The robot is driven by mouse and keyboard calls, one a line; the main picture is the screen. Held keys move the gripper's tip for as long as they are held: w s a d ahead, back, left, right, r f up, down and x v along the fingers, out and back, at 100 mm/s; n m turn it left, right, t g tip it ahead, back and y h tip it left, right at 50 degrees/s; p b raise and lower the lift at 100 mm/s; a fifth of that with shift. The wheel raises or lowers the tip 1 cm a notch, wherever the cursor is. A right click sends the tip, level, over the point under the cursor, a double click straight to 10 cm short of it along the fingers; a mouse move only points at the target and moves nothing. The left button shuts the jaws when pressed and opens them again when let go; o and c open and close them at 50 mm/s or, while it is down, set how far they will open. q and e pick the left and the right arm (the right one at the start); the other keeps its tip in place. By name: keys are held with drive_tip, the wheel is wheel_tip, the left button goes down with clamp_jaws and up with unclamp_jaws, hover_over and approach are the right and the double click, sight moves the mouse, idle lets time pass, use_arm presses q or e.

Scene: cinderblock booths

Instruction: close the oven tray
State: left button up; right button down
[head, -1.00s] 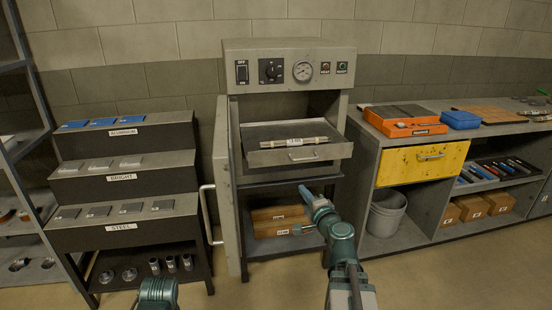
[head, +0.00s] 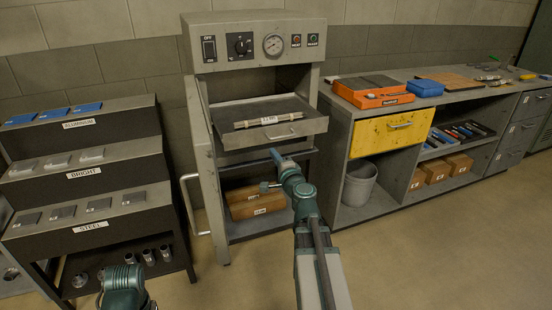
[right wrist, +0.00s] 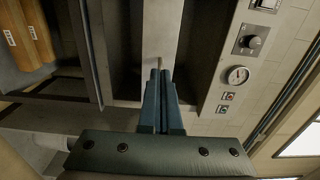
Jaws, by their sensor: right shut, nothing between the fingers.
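The oven tray (head: 301,127) is a grey metal drawer pulled out of the oven (head: 250,28), with its small handle on the front panel. A pale labelled bar (head: 268,120) lies on it. My right gripper (head: 275,157) is shut and empty, just below and in front of the tray front in the head view. In the right wrist view the shut fingertips (right wrist: 160,74) point at the pale tray front (right wrist: 157,28); I cannot tell whether they touch it. The oven door stands open to the left. My left arm shows at the bottom left, its gripper out of view.
A shelf below the tray holds brown blocks (head: 255,200). A stepped rack with metal plates (head: 88,160) stands left. A bench with a yellow drawer (head: 393,134) and orange case (head: 372,91) stands right. The floor in front is open.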

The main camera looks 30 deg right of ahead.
sight(261, 136)
drive_tip(key=x, duration=1)
drive_tip(key=shift+w+d, duration=0.15)
drive_tip(key=shift+w, duration=0.1)
